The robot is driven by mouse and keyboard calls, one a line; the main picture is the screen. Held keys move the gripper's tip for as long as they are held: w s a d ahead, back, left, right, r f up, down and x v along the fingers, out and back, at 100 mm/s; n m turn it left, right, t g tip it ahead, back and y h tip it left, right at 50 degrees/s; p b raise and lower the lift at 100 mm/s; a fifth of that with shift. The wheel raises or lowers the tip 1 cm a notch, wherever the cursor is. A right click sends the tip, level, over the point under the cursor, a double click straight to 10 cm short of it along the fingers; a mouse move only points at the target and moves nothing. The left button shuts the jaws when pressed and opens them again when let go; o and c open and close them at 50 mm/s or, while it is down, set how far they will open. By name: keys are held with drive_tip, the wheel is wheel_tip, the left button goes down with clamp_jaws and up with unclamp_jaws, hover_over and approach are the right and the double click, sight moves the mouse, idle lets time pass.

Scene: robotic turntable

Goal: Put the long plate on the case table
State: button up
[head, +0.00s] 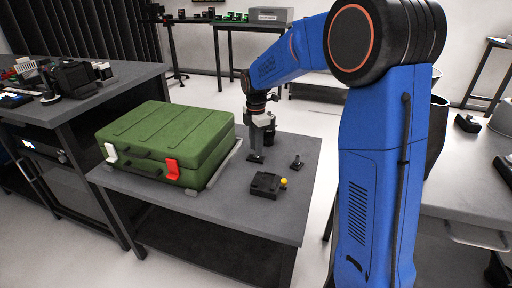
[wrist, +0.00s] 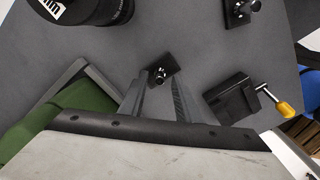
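Two small dark plates with upright knobs are on the grey case table (head: 235,205). One plate (head: 256,158) is right below my gripper (head: 260,148); it also shows in the wrist view (wrist: 164,70). The other plate (head: 297,163) is to its right, at the top in the wrist view (wrist: 238,13). I cannot tell which is the long plate. In the wrist view my gripper (wrist: 159,84) has its fingers apart, on either side of the nearer plate's knob, with no visible contact. The plate appears to rest on the tabletop.
A black clamp block (head: 266,185) with a yellow knob (wrist: 285,109) stands near the front. A black cylinder (wrist: 95,10) stands behind my gripper. The table's front strip is clear.

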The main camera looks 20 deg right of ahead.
wheel_tip(320, 180, up, 12)
drive_tip(key=shift+f, duration=0.15)
drive_tip(key=shift+s+a, duration=0.1)
idle(0.5)
